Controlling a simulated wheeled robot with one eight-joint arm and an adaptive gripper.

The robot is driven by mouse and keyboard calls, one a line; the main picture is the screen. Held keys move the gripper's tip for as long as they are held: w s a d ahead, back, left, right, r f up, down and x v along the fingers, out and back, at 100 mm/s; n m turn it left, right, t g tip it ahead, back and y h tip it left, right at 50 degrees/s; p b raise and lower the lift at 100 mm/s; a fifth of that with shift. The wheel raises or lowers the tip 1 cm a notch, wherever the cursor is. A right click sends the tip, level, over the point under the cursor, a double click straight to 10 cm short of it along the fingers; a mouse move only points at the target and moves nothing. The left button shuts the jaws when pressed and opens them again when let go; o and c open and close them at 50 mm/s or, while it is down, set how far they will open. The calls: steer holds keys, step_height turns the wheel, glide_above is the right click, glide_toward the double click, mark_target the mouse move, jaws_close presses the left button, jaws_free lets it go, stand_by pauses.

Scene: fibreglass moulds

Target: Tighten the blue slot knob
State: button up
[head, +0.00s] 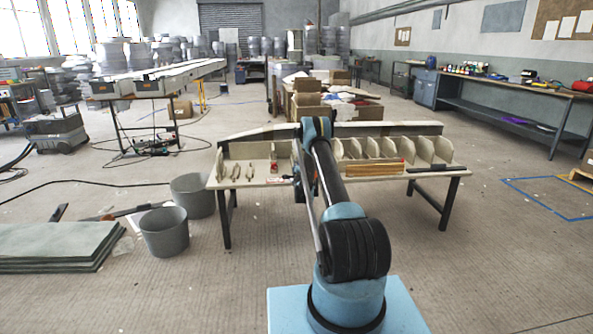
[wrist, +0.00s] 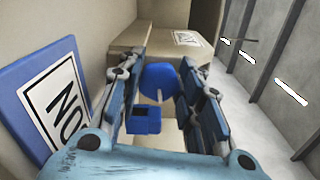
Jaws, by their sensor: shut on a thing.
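In the wrist view, the blue slot knob (wrist: 160,80) is a rounded bright blue piece with a small pale mark at its lower edge. It sits between the two fingers of my gripper (wrist: 160,77), which are shut on it. A small blue square socket-like piece (wrist: 147,119) shows just below the knob, nearer the palm. A beige box-like block (wrist: 140,38) stands behind the knob. In the head view, my arm reaches over the long table (head: 247,184) and hides the knob; I cannot make out the fingertips there.
A blue-framed sign (wrist: 50,92) leans close on the left of my gripper in the wrist view. Upright dividers (head: 380,148) line the table's right half. A small red-and-white item (head: 273,165) stands on its left half. Two grey buckets (head: 165,233) stand on the floor at left.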

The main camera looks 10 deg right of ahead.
steer(key=shift+a+f, duration=0.15)
steer(key=shift+a, duration=0.05)
steer(key=o, duration=1)
steer(key=shift+c, duration=0.2)
steer(key=shift+o, duration=0.6)
steer(key=shift+d, duration=0.1)
steer(key=shift+s, duration=0.1)
steer(key=shift+s, duration=2.6)
steer(key=s, duration=0.6)
steer(key=shift+s, duration=0.3)
steer(key=shift+d, duration=0.1)
